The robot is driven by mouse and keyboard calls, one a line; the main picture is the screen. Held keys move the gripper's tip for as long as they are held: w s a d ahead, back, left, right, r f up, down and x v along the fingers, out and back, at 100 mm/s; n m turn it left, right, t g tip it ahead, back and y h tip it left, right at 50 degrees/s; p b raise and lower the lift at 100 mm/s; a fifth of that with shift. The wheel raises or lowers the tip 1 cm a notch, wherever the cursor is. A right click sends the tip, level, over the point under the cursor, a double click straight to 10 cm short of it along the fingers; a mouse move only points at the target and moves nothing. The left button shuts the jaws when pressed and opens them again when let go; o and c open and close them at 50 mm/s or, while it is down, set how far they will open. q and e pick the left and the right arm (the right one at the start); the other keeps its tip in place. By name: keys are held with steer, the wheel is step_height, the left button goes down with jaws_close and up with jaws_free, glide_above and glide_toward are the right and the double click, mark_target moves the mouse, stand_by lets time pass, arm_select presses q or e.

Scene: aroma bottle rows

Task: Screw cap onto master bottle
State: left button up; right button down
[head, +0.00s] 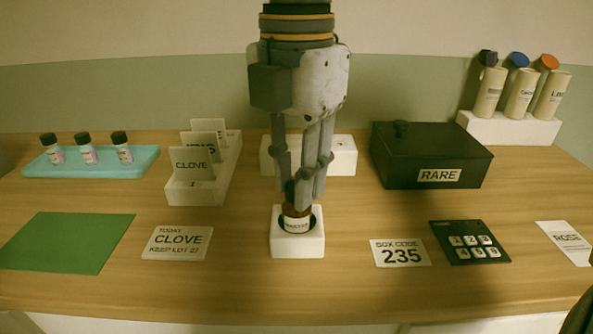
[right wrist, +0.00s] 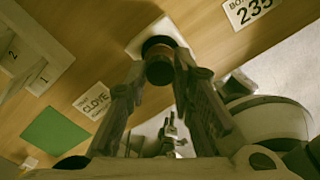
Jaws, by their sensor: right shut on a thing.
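The master bottle (head: 296,224), brown with a white label, stands upright in a white block holder (head: 298,246) at the table's middle. My right gripper (head: 300,198) points straight down over it, its fingers closed around a dark brown cap at the bottle's top. The right wrist view shows the round cap (right wrist: 159,66) between the two fingertips, with the white holder (right wrist: 150,30) beyond it. The fingers hide most of the cap and the bottle's neck, so I cannot tell how far the cap is seated. My left gripper is not clearly in view.
A card rack (head: 185,190) and teal tray of small bottles (head: 90,168) stand left. A black box marked RARE (head: 432,152) and keypad (head: 470,242) are right. Cards reading CLOVE (head: 177,243) and 235 (head: 400,252) lie flat beside the holder. A green mat (head: 66,242) is bare.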

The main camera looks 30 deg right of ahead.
steer(key=m, duration=1.8)
steer(key=c, duration=1.5)
jaws_free()
